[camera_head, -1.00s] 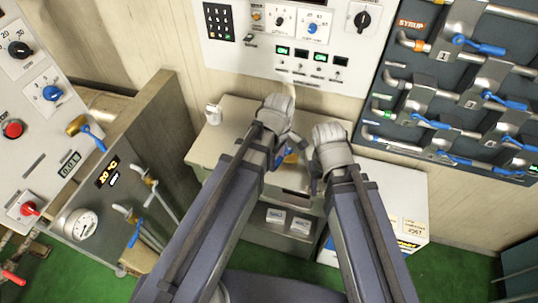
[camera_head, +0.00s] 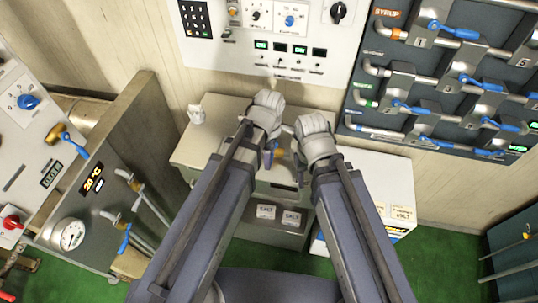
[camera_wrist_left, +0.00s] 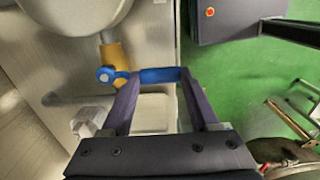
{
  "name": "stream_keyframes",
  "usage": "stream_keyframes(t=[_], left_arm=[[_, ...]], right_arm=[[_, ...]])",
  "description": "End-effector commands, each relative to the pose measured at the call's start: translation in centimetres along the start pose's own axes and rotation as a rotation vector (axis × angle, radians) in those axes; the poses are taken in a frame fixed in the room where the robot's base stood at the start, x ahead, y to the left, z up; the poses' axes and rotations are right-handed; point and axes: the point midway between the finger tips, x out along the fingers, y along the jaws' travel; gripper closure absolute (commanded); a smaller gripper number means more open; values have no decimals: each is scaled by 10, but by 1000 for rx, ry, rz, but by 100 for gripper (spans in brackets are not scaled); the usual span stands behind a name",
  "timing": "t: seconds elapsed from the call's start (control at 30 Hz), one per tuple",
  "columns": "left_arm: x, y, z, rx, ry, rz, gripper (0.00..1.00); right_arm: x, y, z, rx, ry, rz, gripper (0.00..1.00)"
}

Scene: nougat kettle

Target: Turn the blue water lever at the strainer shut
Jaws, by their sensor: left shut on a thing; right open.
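The blue water lever (camera_wrist_left: 158,75) extends sideways from a round blue hub on a yellow-brass valve body (camera_wrist_left: 113,52) in the left wrist view. My left gripper (camera_wrist_left: 154,84) is shut on the lever, which crosses between its two fingers. In the head view my left gripper (camera_head: 267,160) is at the front of the beige cabinet, with little of the lever showing beside it. My right gripper (camera_head: 300,162) is open just to its right. A pale rounded vessel (camera_wrist_left: 75,18) is above the valve; I cannot tell whether it is the strainer.
The beige cabinet (camera_head: 212,142) stands below the control panel (camera_head: 260,55). A dark rack (camera_head: 425,80) with several other blue levers is at the right. A grey panel (camera_head: 105,215) with more blue levers is at the left.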

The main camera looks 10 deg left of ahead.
Motion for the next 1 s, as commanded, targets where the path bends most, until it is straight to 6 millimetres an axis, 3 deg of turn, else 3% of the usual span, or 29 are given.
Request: stream_keyframes(t=[0.1,0.13,0.37,0.77,1.0], left_arm=[[0,-1,0,-4,-2,-2,100],[0,-1,0,-4,-2,-2,37],[0,0,0,-2,-1,-1,11],[-4,0,0,-1,-1,0,9],[-23,0,0,-1,-1,0,9]], right_arm=[[0,0,0,0,0,0,50],[0,0,0,0,0,0,50],[0,0,0,0,0,0,50],[-3,0,0,0,0,0,50],[-23,2,1,-1,0,0,50]])
